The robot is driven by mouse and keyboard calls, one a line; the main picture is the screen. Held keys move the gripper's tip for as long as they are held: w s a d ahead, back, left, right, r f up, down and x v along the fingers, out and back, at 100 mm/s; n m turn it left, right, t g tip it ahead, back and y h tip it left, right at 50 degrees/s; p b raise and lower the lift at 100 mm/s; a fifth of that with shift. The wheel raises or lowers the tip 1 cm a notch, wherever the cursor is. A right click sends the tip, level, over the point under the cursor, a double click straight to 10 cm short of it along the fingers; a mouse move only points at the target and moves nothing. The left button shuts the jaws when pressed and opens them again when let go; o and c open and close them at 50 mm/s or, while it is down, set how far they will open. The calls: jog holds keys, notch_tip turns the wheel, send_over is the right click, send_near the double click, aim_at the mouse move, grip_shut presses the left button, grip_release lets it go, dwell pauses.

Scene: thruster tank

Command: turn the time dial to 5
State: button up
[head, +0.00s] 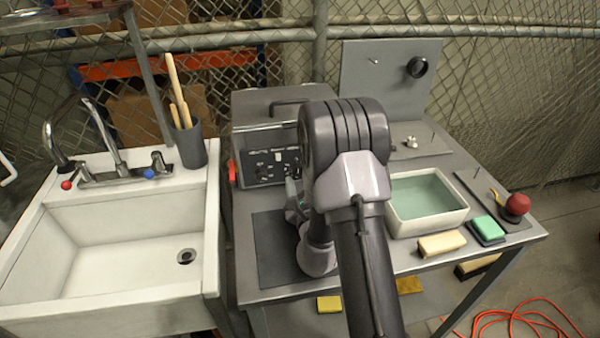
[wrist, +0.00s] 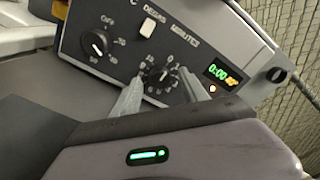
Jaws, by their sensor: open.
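The time dial (wrist: 163,80) is a black knob under the word MINUTES on the grey control panel (wrist: 215,58) in the wrist view. Small numbers ring it; its exact pointer setting is too small to read surely. The display (wrist: 220,75) beside it reads 0:00. My gripper (wrist: 161,79) is open, with one finger to each side of the dial; I cannot tell whether either touches it. In the head view my gripper (head: 296,208) is in front of the panel (head: 268,160), and my arm hides the panel's right part.
A second dial (wrist: 95,44) marked OFF and a white DEGAS switch (wrist: 152,28) are left of the time dial. A white sink (head: 120,235) is at left.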

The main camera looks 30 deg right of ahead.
jog(key=shift+s, duration=0.1)
grip_shut()
jog(key=shift+r, duration=0.1)
